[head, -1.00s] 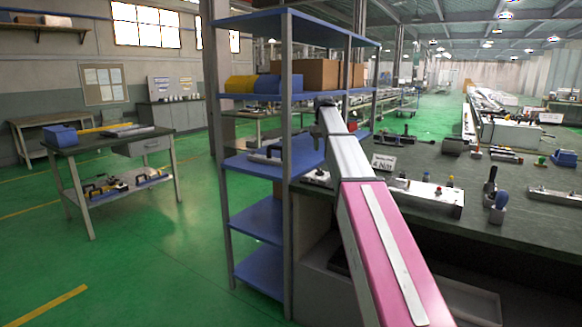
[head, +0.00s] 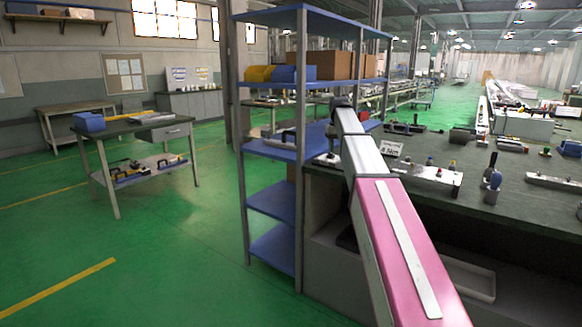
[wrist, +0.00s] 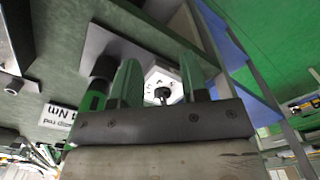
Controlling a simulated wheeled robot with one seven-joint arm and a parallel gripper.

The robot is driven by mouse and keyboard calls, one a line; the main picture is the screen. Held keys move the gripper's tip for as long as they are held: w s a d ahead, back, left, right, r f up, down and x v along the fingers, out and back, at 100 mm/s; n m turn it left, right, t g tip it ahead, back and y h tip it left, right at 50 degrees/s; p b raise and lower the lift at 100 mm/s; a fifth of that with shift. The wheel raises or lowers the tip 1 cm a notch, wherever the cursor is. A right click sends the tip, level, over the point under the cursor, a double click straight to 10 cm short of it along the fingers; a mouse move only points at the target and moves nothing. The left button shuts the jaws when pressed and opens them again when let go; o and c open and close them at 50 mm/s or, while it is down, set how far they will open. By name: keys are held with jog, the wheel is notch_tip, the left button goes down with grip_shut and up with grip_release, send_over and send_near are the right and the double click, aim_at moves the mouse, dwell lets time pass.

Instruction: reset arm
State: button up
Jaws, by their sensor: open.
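My arm, pink and white, reaches from the bottom right of the head view toward the blue shelf rack and the workbench corner. Its far end is dark, and my gripper is not distinct there. In the wrist view my gripper (wrist: 160,66) shows two green fingers standing apart. A white plate-like part with a small dark knob (wrist: 162,94) shows in the gap between them. I cannot tell how far it lies beyond the fingertips. Nothing is visibly gripped.
The blue shelf rack (head: 272,149) stands beside the dark workbench (head: 385,196), which carries several tools and metal fixtures. A sign (head: 391,148) stands near its corner. A side table (head: 125,128) is at the left. Green floor (head: 185,255) is clear in the left foreground.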

jog(key=s+f+m, duration=0.1)
jog(key=s+f, duration=3.5)
jog(key=f, duration=0.4)
jog(key=shift+s+a+m, duration=0.15)
jog(key=shift+s+m, duration=0.05)
jog(key=shift+m, duration=0.1)
